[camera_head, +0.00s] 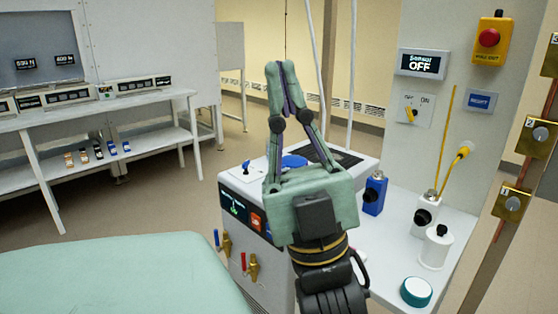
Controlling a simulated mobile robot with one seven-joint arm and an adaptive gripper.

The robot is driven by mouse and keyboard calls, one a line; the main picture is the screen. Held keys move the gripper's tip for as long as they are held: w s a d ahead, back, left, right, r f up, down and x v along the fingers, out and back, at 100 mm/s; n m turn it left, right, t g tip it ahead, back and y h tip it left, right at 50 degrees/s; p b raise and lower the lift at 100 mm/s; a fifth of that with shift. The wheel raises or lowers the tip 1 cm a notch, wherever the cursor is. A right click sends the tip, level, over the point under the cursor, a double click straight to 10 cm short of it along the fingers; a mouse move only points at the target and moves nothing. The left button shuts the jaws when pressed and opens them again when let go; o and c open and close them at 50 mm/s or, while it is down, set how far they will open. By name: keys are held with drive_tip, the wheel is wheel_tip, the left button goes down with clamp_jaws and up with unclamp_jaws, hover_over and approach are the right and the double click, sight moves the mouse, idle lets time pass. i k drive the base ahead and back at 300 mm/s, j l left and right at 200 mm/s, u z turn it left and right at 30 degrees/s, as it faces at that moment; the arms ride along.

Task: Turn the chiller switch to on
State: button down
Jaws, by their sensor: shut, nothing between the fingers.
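My gripper (281,66) is shut and empty, pointing up in front of the box, right of this switch in the picture. It covers part of the box's top and front. A yellow knob (409,114) sits on a wall plate marked OFF and ON, under a sign reading OFF (422,64).
Two brass valves (252,268) stick out from the box's front. A green surface (110,280) fills the lower left. Open floor lies behind it.

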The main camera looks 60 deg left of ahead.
sight(246, 163)
drive_tip(key=u, duration=2)
